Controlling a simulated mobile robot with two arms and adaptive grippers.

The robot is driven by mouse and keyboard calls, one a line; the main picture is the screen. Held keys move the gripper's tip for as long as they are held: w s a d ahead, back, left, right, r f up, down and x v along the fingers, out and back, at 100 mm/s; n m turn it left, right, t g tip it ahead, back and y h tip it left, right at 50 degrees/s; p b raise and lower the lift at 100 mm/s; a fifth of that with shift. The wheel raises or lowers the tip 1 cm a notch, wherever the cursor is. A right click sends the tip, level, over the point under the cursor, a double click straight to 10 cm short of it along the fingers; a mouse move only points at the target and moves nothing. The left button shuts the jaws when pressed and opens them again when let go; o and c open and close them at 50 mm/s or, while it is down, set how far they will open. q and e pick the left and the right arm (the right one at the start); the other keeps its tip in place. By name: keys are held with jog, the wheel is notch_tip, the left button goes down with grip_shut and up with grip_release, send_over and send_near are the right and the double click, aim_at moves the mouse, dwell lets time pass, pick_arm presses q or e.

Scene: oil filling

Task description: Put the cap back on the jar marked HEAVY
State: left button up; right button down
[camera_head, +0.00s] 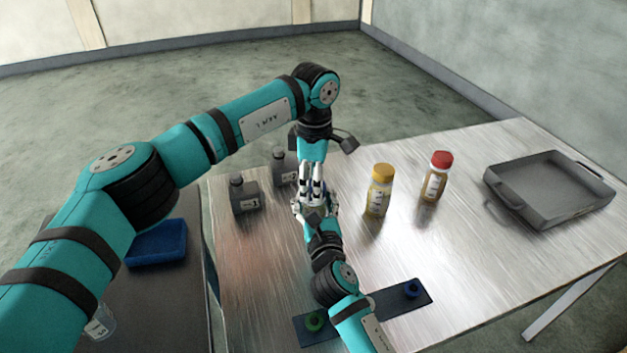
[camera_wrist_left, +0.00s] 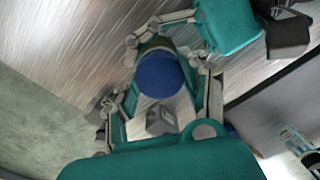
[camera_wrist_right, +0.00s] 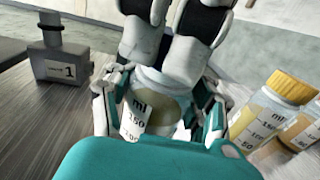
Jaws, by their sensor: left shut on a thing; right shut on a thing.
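My left gripper (camera_head: 312,186) points down over the table and is shut on a blue cap (camera_wrist_left: 159,74). My right gripper (camera_head: 314,212) is shut on a clear jar (camera_wrist_right: 150,112) with olive contents and an "ml" scale, directly below the left fingers. The jar's mouth faces the left fingers in the right wrist view. In the left wrist view the cap lies over the jar, whose olive edge shows behind it. I cannot tell whether cap and jar touch. The word HEAVY is not readable in any view.
A yellow-capped jar (camera_head: 379,190) and a red-capped jar (camera_head: 435,178) stand to the right. A grey tray (camera_head: 550,187) is farther right. Two dark canisters (camera_head: 244,195) stand to the left. A blue bin (camera_head: 158,245) is on the left table.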

pick_arm(q)
jog(key=m, duration=1.1)
jog(key=shift+w+m, duration=0.1)
jog(key=shift+m, duration=0.2)
jog(key=m, duration=1.1)
jog(key=shift+d+f, duration=0.1)
jog(key=o, duration=0.7)
jog(key=shift+o, duration=0.2)
